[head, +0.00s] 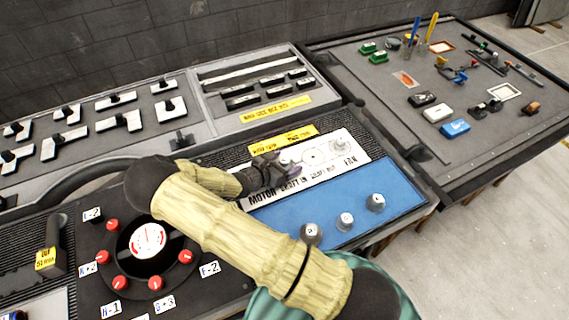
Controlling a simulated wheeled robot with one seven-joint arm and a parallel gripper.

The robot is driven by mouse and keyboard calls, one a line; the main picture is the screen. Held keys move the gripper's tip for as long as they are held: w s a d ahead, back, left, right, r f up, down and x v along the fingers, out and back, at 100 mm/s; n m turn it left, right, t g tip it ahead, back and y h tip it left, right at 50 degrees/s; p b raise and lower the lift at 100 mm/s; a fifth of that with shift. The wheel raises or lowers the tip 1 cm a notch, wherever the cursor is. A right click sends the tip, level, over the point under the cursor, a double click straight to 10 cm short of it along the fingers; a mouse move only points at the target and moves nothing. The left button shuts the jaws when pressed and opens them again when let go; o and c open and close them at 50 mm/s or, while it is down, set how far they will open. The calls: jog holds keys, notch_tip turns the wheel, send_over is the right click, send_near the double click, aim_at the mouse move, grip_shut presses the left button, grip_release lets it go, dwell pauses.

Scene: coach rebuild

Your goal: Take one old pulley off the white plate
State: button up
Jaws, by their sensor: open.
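The white plate (350,168) lies at the middle of the bench, printed with MOTOR, SHAFT IN, SHAFT OUT and FAN. A small grey pulley-like piece (288,165) sits at its left part, right beside my gripper (276,167). Another pale round piece (338,145) is near the FAN end. Printed circles lie between them. My gripper is dark and small here, over the plate's left end, with its jaws open. Whether the jaws stand around the left piece is too small to tell. My yellow arm hides part of the bench.
Three grey pulleys with white tops (345,221) stand on the blue mat (290,212) in front of the plate. A dial panel (148,238) with red knobs is at left. A tool table (460,80) with several small items is at right.

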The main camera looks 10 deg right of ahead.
aim_at(284, 159)
dwell(0.3)
jog(key=c, duration=1.1)
jog(key=shift+c, duration=0.2)
jog(key=shift+r, duration=0.75)
notch_tip(284, 159, up, 2)
jog(key=shift+b, duration=0.55)
jog(key=s+a, duration=0.3)
jog(key=a, duration=0.2)
jog(key=s+a+b, duration=0.1)
jog(key=s+a, duration=0.2)
jog(key=a, duration=0.2)
jog(key=s+a+b, duration=0.1)
jog(key=s+a, duration=0.3)
jog(key=a, duration=0.1)
jog(key=shift+w, duration=0.1)
